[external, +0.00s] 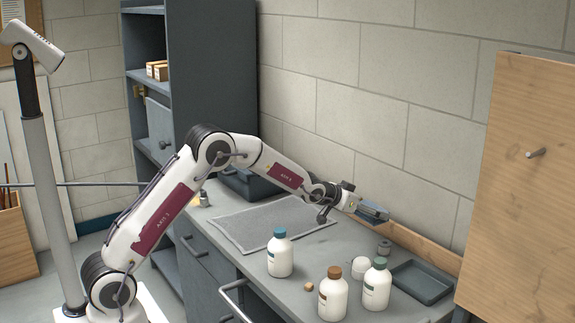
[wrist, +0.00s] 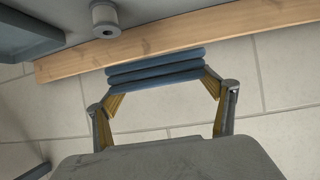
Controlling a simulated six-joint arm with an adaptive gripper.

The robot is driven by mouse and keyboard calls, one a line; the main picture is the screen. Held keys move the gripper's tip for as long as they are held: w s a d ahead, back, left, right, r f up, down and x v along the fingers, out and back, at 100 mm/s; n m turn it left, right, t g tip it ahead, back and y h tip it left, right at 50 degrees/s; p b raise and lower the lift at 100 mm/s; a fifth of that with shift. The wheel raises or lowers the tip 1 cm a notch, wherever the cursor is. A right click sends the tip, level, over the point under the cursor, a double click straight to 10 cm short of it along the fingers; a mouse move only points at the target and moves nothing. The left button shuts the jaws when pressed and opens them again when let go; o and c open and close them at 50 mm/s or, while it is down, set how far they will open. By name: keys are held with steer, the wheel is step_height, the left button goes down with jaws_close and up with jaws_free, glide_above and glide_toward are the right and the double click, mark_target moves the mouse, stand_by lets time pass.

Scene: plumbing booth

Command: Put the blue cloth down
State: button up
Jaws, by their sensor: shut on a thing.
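The blue cloth (wrist: 156,68) is folded in several layers and sits between the two fingertips of my gripper (wrist: 160,84) in the wrist view. My gripper is shut on it. In the external view my gripper (external: 372,209) is raised above the back of the bench near the wooden rail. The cloth (external: 376,216) shows there only as a small blue patch at the fingers. It appears held in the air, clear of the bench top.
A grey mat (external: 270,222) lies on the bench left of my gripper. Bottles with blue (external: 280,254), brown (external: 333,295) and green (external: 377,285) caps stand in front. A shallow grey tray (external: 422,283) is at the right. A wooden board (external: 520,190) rises at far right.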

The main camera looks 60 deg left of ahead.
steer(key=shift+s+d+r, duration=0.1)
steer(key=shift+d+r, duration=0.1)
steer(key=shift+d, duration=0.5)
steer(key=shift+w+d+r, duration=0.1)
steer(key=shift+d+r, duration=0.1)
steer(key=shift+d, duration=0.5)
steer(key=shift+s+d+r, duration=0.1)
steer(key=shift+d+r, duration=0.1)
steer(key=shift+d, duration=0.5)
steer(key=shift+s+d+r+n+y, duration=0.75)
steer(key=shift+d+r+n+y, duration=1.15)
steer(key=shift+d, duration=0.4)
steer(key=s+a+f+n+g+y, duration=0.1)
steer(key=s+a+f+n+y, duration=0.1)
steer(key=s+a, duration=0.3)
steer(key=s+a+f+n+g+y, duration=0.2)
steer(key=s+a+f+n+y, duration=0.1)
steer(key=s+a, duration=0.3)
steer(key=shift+s+a+f+n+g+y, duration=0.15)
steer(key=shift+a+f+n+g+y, duration=0.15)
steer(key=shift+a+n, duration=0.3)
glide_above(330, 255)
steer(key=shift+a+f, duration=0.15)
steer(key=shift+f, duration=3)
steer(key=shift+f, duration=1.85)
